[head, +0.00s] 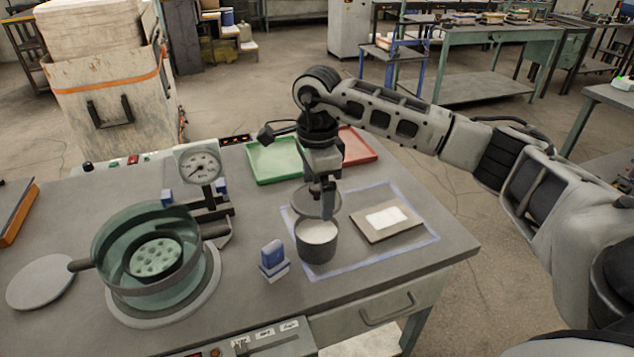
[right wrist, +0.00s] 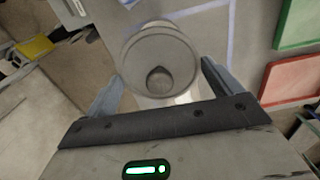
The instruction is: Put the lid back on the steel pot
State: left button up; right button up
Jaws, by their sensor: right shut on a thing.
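The steel pot (head: 316,248) stands open on the blue-outlined area of the table, and white contents show inside it. The round grey lid (head: 303,203) is held just above and behind the pot's rim, apart from the opening. My right gripper (head: 328,206) points down and is shut on the lid. In the right wrist view the lid (right wrist: 140,62), with its dark knob, sits between the fingers (right wrist: 160,88). The exact contact is hard to make out. My left gripper is not in view.
A tan board with a white pad (head: 388,218) lies right of the pot. A small blue-and-white block (head: 272,258) stands left of it. A glass vessel (head: 115,245), a gauge (head: 198,167), a green tray (head: 275,176) and a red tray (head: 358,157) are also on the table.

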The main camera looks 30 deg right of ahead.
jog(key=shift+f+b, duration=0.55)
jog(key=shift+f, duration=0.3)
notch_tip(320, 180, down, 3)
jog(key=shift+f+b, duration=0.15)
jog(key=shift+b, duration=1)
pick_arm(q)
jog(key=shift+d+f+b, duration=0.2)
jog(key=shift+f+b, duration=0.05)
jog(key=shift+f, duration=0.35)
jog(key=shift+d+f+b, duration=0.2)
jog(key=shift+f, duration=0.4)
pick_arm(e)
jog(key=shift+f, duration=0.65)
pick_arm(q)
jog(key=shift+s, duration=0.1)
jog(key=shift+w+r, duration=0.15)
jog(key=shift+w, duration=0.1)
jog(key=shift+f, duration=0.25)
pick_arm(e)
jog(key=shift+f, duration=0.15)
pick_arm(q)
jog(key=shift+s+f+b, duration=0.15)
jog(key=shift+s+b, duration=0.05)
jog(key=shift+b, duration=0.1)
